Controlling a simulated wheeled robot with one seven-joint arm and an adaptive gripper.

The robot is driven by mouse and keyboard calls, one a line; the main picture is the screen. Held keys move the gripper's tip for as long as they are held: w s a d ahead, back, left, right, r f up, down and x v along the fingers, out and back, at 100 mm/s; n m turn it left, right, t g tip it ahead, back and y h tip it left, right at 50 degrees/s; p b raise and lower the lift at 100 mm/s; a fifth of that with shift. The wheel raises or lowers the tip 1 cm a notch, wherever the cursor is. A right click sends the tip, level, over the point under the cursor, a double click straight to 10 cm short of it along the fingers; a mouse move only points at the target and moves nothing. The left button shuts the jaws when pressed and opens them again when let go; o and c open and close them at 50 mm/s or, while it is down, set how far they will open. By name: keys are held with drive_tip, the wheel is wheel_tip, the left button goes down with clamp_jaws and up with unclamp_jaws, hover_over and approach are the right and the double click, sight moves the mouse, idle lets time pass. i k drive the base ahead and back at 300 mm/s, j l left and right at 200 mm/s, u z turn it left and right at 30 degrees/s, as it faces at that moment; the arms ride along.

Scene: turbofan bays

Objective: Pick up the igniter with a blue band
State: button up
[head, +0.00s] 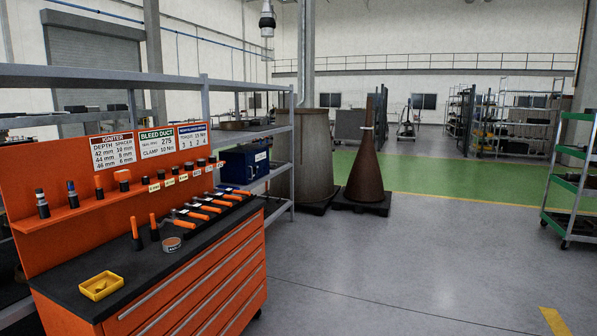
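An igniter with a blue band (72,194) stands upright on the narrow orange ledge of the tool cart, at the left of the head view. It is dark, with the blue band near its upper part. A similar dark igniter (42,204) stands just to its left with a paler band, hard to make out. Orange-handled tools (98,187) stand just to its right. My gripper is not in view, and nothing is seen touching the igniter.
The orange tool cart (190,290) has a dark top with a yellow tray (101,286), a tape roll (171,244) and several orange-handled tools. A grey shelf rack (290,165) stands behind. The grey floor (400,270) to the right is clear; a green-shelved trolley (567,185) stands far right.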

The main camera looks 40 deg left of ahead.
sight(70, 185)
drive_tip(key=u, duration=2.05)
drive_tip(key=i+u, duration=0.1)
drive_tip(key=u, duration=0.35)
drive_tip(key=i+z, duration=0.35)
drive_tip(key=i, duration=0.15)
drive_tip(key=i+j+z, duration=0.3)
drive_tip(key=i, duration=0.2)
drive_tip(key=i+l+z, duration=0.1)
drive_tip(key=i+z, duration=0.6)
drive_tip(key=i+u, duration=0.3)
drive_tip(key=i+l+u, duration=0.3)
drive_tip(key=j, duration=0.1)
